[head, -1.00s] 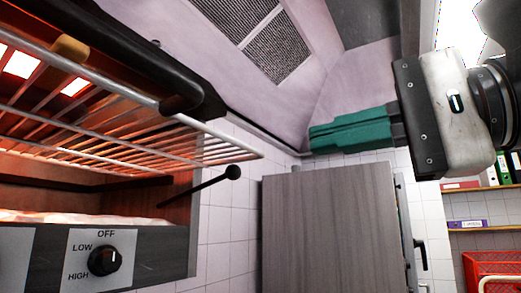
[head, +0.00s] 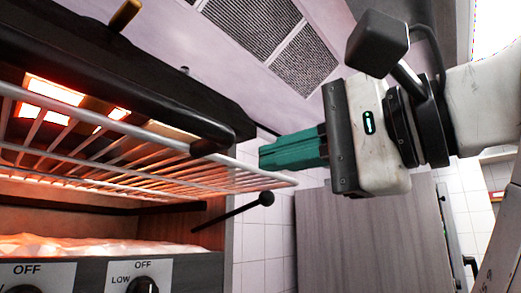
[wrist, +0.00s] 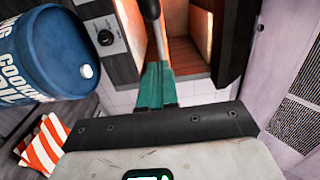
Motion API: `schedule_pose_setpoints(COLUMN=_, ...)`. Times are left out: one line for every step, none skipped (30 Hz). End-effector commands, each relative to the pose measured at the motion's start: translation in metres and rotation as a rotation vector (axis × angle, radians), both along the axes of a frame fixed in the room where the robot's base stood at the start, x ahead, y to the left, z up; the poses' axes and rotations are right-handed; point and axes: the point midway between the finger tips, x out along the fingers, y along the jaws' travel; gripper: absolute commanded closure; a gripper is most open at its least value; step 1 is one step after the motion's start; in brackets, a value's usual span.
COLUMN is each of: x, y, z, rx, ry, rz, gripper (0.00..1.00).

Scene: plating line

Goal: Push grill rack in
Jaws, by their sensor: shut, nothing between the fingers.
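The grill rack (head: 110,165) is a metal wire grid that juts out of the glowing grill (head: 60,225) on the left of the head view. Its front right corner reaches furthest out. My gripper (head: 262,155), with teal fingers, is shut and empty, pointing left at the rack's outer end. In the head view the fingertips appear just above and beside the rack's corner; I cannot tell whether they touch it. In the wrist view the shut fingers (wrist: 155,68) point at the grill opening, and a grey rod crosses just beyond their tips.
A black lever with a ball end (head: 266,198) sticks out below the rack. Control knobs (head: 143,285) line the grill's lower front. A grey cabinet (head: 360,235) stands at the right. A blue cooking oil drum (wrist: 40,55) shows in the wrist view.

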Motion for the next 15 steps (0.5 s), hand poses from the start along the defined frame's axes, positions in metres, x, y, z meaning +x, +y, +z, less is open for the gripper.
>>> schedule_pose_setpoints(x=0.003, y=0.006, z=0.002, rx=0.001, ry=0.003, rz=0.004, gripper=1.0)
schedule_pose_setpoints(x=0.005, y=0.008, z=0.001, rx=0.001, ry=0.003, rz=0.005, gripper=1.0)
schedule_pose_setpoints(x=0.007, y=0.011, z=0.001, rx=0.0, ry=0.003, rz=0.004, gripper=1.0)
schedule_pose_setpoints(x=0.009, y=0.013, z=0.0, rx=-0.001, ry=0.004, rz=0.003, gripper=1.0)
schedule_pose_setpoints(x=0.011, y=0.015, z=0.001, rx=0.0, ry=0.005, rz=0.003, gripper=1.0)
schedule_pose_setpoints(x=0.014, y=0.018, z=0.001, rx=0.0, ry=0.004, rz=0.003, gripper=1.0)
schedule_pose_setpoints(x=0.015, y=0.02, z=0.001, rx=0.001, ry=0.003, rz=0.002, gripper=1.0)
schedule_pose_setpoints(x=0.016, y=0.021, z=0.001, rx=0.0, ry=0.002, rz=0.002, gripper=1.0)
schedule_pose_setpoints(x=0.017, y=0.023, z=0.001, rx=0.0, ry=0.001, rz=0.001, gripper=1.0)
schedule_pose_setpoints(x=0.018, y=0.024, z=0.0, rx=0.0, ry=0.001, rz=0.0, gripper=1.0)
schedule_pose_setpoints(x=0.019, y=0.025, z=0.0, rx=0.0, ry=0.001, rz=0.0, gripper=1.0)
schedule_pose_setpoints(x=0.02, y=0.025, z=0.0, rx=0.0, ry=0.001, rz=0.0, gripper=1.0)
schedule_pose_setpoints(x=0.02, y=0.026, z=0.0, rx=0.0, ry=0.001, rz=0.0, gripper=1.0)
schedule_pose_setpoints(x=0.02, y=0.026, z=0.0, rx=-0.001, ry=0.001, rz=0.0, gripper=1.0)
schedule_pose_setpoints(x=0.02, y=0.026, z=0.0, rx=-0.001, ry=0.001, rz=-0.001, gripper=1.0)
